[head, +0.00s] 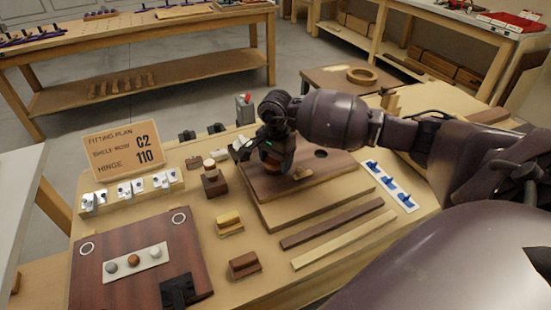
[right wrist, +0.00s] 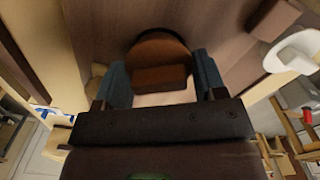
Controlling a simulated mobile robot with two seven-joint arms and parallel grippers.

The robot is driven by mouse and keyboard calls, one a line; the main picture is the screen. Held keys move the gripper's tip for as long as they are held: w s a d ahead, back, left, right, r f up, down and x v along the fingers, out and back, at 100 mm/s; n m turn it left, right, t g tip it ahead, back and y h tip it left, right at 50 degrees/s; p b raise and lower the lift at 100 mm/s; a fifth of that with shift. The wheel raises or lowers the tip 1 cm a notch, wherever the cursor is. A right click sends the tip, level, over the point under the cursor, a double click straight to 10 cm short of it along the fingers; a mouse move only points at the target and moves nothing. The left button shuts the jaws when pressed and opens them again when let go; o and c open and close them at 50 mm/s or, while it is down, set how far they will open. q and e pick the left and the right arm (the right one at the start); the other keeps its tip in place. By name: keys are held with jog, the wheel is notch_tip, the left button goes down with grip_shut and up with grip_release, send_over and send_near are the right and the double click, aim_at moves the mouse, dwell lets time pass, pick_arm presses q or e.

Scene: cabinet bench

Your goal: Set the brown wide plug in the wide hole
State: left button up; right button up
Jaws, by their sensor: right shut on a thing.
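My right gripper (head: 273,158) is over the left part of the brown hole board (head: 335,172). In the right wrist view the gripper (right wrist: 163,88) is shut on the brown wide plug (right wrist: 160,75), a round disc with a block-shaped grip between the two blue-grey fingers. The plug (head: 272,170) shows only partly under the gripper in the head view. One dark round hole (head: 321,153) is open to the right of the gripper. The wide hole is not clearly visible, and I cannot tell whether the plug is in it. My left gripper is not in view.
Small blocks (head: 229,225) and (head: 244,264) and two long strips (head: 331,228) lie in front. A sign (head: 125,150) stands at left behind a reddish panel (head: 195,245).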

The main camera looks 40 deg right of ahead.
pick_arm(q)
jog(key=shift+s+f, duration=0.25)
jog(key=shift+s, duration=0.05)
pick_arm(e)
jog(key=shift+f, duration=0.15)
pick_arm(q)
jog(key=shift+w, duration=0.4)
pick_arm(e)
jog(key=shift+f, duration=0.35)
jog(key=o, duration=0.8)
jog(key=shift+o, duration=0.6)
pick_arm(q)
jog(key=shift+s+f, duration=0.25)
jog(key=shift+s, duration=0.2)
